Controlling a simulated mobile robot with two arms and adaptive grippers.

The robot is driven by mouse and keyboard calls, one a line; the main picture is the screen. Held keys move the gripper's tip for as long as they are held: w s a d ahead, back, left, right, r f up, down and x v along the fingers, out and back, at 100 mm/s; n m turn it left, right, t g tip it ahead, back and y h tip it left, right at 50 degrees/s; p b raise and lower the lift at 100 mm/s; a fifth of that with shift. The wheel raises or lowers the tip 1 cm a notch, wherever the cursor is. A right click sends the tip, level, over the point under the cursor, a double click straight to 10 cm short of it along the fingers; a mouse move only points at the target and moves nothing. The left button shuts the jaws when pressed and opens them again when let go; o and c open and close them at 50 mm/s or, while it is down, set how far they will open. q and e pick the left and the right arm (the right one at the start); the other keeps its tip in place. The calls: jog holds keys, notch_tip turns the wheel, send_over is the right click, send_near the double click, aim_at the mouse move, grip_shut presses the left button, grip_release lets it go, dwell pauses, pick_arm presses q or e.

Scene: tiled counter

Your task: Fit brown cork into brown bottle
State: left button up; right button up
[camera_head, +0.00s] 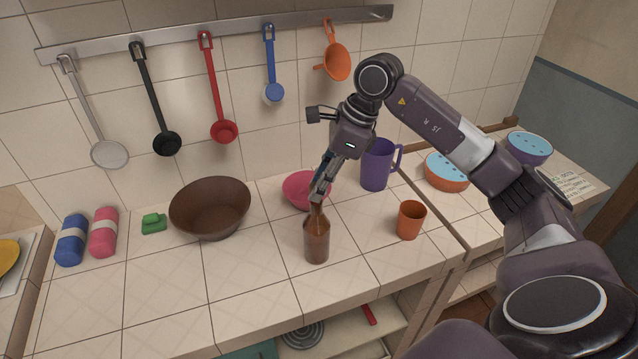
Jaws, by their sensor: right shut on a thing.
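The brown bottle (317,240) stands upright on the tiled counter, near its front edge. My right gripper (319,194) points down from above, with its fingertips at the top of the bottle's neck. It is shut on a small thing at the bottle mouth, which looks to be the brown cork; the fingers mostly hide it. I cannot tell how far the cork sits in the neck. My left gripper is not in view.
Behind the bottle are a pink bowl (298,190) and a purple pitcher (377,166). An orange cup (411,221) stands to the right, a large brown bowl (210,207) to the left. Utensils hang from a wall rail (220,32).

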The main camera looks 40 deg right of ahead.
jog(key=shift+f+b, duration=1.25)
jog(key=shift+f, duration=0.15)
dwell(1.9)
jog(key=o, duration=0.8)
jog(key=shift+r, duration=0.15)
jog(key=v, duration=1.1)
jog(key=shift+s+d+r, duration=0.1)
jog(key=shift+d+r, duration=0.05)
jog(key=shift+r, duration=0.15)
